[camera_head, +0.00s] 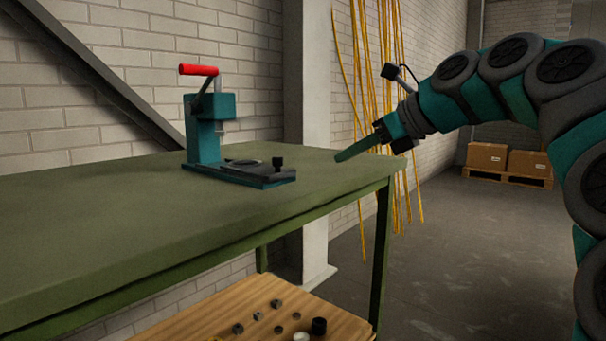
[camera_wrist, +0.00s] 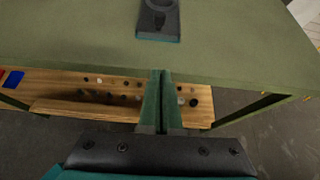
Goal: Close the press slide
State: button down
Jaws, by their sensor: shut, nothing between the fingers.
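A teal bench press (camera_head: 205,135) with a red-tipped lever (camera_head: 198,70) stands upright on the green table. Its dark slide (camera_head: 255,170) lies on the teal base and sticks out toward the right, with a small black knob (camera_head: 278,162) near its outer end. In the wrist view the end of the slide (camera_wrist: 158,22) shows at the top centre. My gripper (camera_head: 340,157) is to the right of the press, near the table's right end, apart from the slide. In the wrist view its two green fingers (camera_wrist: 162,75) are together and empty, pointing toward the slide.
The green table top (camera_head: 90,220) is clear around the press. A wooden lower shelf (camera_head: 215,320) holds several small parts. Yellow hoses (camera_head: 385,60) hang on the wall behind. Cardboard boxes (camera_head: 487,156) sit on a pallet at the back right.

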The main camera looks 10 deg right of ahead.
send_near(287, 174)
jog(key=f, duration=0.2)
jog(key=w+a+f+b, duration=0.1)
jog(key=shift+w+f, duration=0.15)
jog(key=shift+f, duration=0.15)
jog(key=shift+w+a, duration=0.7)
jog(key=shift+w, duration=0.35)
jog(key=shift+w+a+r, duration=0.1)
jog(key=shift+w+a, duration=0.3)
jog(key=shift+w, duration=0.2)
jog(key=shift+r, duration=0.1)
